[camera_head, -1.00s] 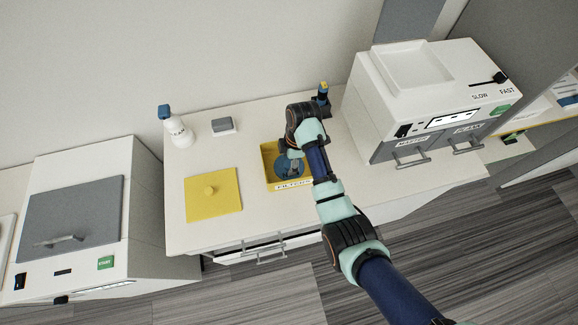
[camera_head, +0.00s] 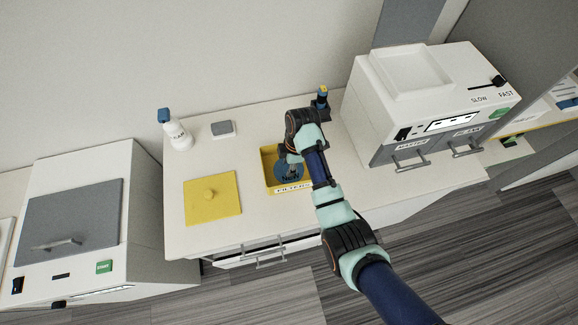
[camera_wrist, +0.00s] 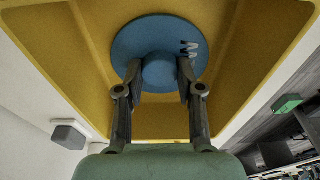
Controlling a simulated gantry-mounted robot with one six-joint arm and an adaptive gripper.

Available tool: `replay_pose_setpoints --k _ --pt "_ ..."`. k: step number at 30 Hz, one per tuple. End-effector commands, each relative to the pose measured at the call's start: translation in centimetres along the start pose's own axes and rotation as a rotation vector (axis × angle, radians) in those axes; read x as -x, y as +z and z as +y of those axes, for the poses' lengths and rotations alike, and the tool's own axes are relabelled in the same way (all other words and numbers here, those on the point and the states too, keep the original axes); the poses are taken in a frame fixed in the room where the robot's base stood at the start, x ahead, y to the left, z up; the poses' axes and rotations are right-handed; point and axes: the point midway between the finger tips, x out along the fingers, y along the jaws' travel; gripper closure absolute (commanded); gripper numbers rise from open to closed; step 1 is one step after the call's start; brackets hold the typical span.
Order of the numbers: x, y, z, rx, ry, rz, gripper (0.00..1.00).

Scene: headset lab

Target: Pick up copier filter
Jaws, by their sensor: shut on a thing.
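The copier filter is a blue round disc with a raised hub (camera_wrist: 160,72) in the wrist view; it also shows in the head view (camera_head: 289,172). It is at the yellow box labelled FILTERS (camera_head: 291,189), whose walls surround it in the wrist view (camera_wrist: 60,40). My gripper (camera_wrist: 160,82) is shut on the filter's hub, one finger on each side. In the head view the gripper is partly hidden by my wrist above the box. I cannot tell if the filter is clear of the box floor.
A yellow lid with a knob (camera_head: 212,194) lies left of the box. A spray bottle (camera_head: 177,132) and a grey block (camera_head: 222,128) stand behind. A white copier (camera_head: 425,100) is at right, another machine (camera_head: 80,220) at left.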

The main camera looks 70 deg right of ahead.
Motion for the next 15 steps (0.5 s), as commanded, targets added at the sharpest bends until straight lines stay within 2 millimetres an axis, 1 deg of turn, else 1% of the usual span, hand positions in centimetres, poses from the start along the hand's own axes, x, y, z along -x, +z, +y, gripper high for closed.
replay_pose_setpoints --k 5,8,11,12,13,15 --pt "2.4 -0.4 0.1 0.001 0.004 0.000 0.97" --pt "5.0 -0.8 0.2 0.001 0.005 0.001 0.97" --pt "8.6 -1.3 0.2 0.001 0.008 0.001 0.97" --pt "11.0 -1.7 0.1 0.001 0.006 0.001 0.97" --pt "12.5 -1.9 0.1 0.001 0.004 0.001 0.97" --pt "14.6 -2.2 0.0 0.000 0.000 0.001 0.97"
